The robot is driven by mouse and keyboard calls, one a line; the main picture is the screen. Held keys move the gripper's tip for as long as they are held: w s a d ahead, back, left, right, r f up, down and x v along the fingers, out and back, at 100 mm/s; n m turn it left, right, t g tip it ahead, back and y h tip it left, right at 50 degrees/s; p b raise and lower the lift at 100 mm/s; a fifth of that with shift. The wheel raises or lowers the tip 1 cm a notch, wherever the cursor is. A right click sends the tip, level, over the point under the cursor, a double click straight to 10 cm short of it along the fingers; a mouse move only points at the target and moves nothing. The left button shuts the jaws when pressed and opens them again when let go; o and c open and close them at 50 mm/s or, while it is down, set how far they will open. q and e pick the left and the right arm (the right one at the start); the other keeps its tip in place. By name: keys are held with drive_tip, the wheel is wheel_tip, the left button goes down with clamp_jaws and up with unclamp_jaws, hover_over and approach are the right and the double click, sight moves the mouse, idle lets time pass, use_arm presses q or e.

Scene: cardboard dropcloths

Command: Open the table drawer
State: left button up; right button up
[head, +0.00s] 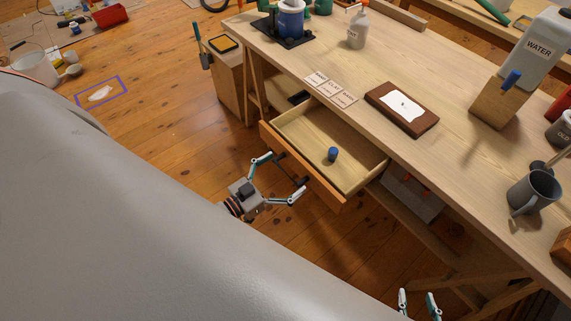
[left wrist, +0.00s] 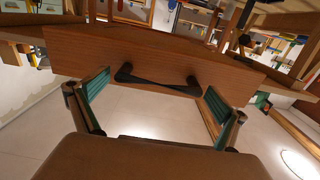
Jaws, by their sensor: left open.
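The wooden table drawer (head: 310,140) is pulled out from the table (head: 395,65), with its inside showing. A small blue object (head: 332,154) sits in it. The dark bar handle (left wrist: 158,82) is on the drawer front (left wrist: 160,55). My left gripper (head: 286,173) is open and empty in front of the drawer front. In the left wrist view its two fingers are spread to either side of the handle; I see no grip on it. My right gripper (head: 417,295) is at the bottom edge of the head view, its fingers apart and nothing between them.
A lower shelf (head: 430,225) lies right of the drawer. Wooden floor (head: 170,110) is open to the left.

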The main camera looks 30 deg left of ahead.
use_arm(q)
drive_tip(key=v, duration=1.2)
drive_tip(key=s+d+f+g+y, duration=0.2)
drive_tip(key=d+f+g, duration=0.3)
drive_tip(key=d, duration=0.5)
drive_tip(key=shift+d+f+g+y, duration=0.2)
drive_tip(key=shift+f+g+y, duration=0.05)
drive_tip(key=shift+g+y, duration=0.5)
